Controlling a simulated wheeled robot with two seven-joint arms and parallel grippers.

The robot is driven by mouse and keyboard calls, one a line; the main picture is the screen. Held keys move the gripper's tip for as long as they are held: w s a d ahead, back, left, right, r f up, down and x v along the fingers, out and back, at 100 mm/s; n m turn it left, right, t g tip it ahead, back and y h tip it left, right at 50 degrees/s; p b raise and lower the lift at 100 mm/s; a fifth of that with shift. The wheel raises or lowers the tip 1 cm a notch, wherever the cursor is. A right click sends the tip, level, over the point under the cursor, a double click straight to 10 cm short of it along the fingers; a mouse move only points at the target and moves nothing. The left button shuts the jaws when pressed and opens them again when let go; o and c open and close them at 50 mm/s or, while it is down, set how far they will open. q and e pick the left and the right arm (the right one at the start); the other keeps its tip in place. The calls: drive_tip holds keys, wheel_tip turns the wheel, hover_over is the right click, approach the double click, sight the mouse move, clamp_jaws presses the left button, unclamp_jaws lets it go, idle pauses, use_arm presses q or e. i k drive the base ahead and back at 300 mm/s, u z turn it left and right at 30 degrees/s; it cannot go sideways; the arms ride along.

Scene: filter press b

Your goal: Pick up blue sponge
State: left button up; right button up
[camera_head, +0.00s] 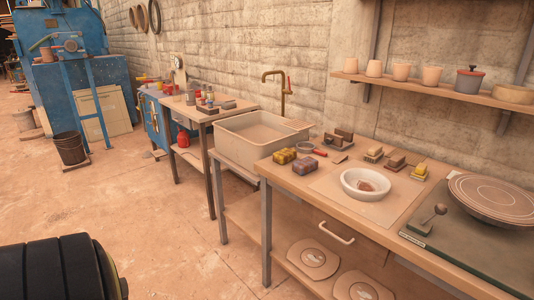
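A small block that looks like a blue-purple sponge (304,166) lies on the wooden worktable (330,192), near its back left part by the sink. A yellow sponge-like block (284,156) lies just beside it, to its left and behind. Neither gripper shows in the head view. A dark ribbed part at the lower left looks like part of my own arm, well away from the table. Nothing covers the blue-purple sponge.
A white bowl (365,184) stands to the right of the sponges. A red-handled tool (312,149) and several brushes lie behind. The sink (258,138) adjoins the table at left. A round wheel (496,195) stands at right. Open floor (145,210) lies left of the table.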

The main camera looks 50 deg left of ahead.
sight(305, 166)
drive_tip(key=u, duration=0.95)
drive_tip(key=i, duration=1.1)
drive_tip(key=u, duration=1.15)
